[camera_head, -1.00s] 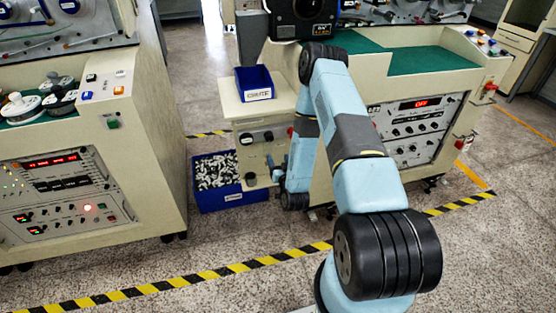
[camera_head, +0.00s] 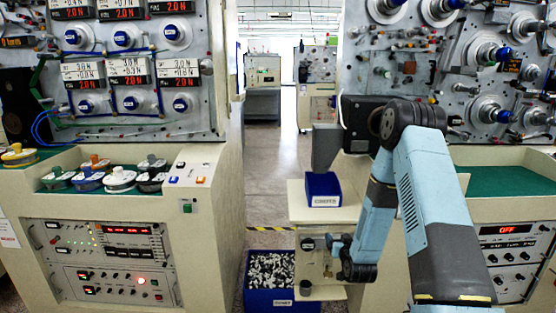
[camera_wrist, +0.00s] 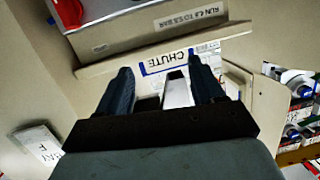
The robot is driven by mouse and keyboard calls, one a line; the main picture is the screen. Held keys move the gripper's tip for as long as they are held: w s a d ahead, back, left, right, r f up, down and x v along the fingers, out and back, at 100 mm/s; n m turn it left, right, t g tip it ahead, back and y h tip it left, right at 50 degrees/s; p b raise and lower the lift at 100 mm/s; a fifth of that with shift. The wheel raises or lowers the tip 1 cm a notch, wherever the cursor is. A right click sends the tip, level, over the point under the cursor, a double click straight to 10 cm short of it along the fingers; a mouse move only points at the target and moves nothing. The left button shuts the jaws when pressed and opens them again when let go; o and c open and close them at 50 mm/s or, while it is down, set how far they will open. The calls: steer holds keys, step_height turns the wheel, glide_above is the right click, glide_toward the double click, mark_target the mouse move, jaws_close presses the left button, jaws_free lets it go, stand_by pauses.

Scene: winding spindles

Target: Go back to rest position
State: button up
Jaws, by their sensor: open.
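My gripper (camera_wrist: 163,85) shows in the wrist view with its two dark fingers apart. Beyond the fingers is a blue-edged label reading CHUTE (camera_wrist: 168,62). A pale strip (camera_wrist: 177,92) shows between the fingers; I cannot tell what it is or whether it touches them. In the head view my light-blue arm reaches forward at right of centre and bends down beside the cream cabinet. The fingers are hard to make out there.
A small blue bin (camera_head: 323,190) stands on the cream ledge (camera_head: 294,206). Below, a blue crate (camera_head: 268,300) on the floor holds many small pale pieces. A winding machine (camera_head: 195,235) stands at left, another (camera_head: 510,280) at right. The aisle (camera_head: 270,165) between them is clear.

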steer(key=s+r+n+g+h, duration=0.1)
steer(key=s+r+g, duration=0.3)
steer(key=r, duration=0.9)
steer(key=s+r+g, duration=0.1)
steer(key=s+r, duration=0.5)
steer(key=r, duration=0.7)
steer(key=s+r+g, duration=0.1)
steer(key=s+r, duration=0.3)
steer(key=s, duration=0.6)
steer(key=s+r+g, duration=0.2)
steer(key=s+r, duration=0.1)
steer(key=s, duration=0.8)
steer(key=s+r+g, duration=0.2)
steer(key=s+r, duration=0.2)
steer(key=s, duration=0.6)
steer(key=shift+s+d+r+m, duration=0.3)
steer(key=shift+d+m, duration=0.1)
steer(key=shift+c, duration=0.3)
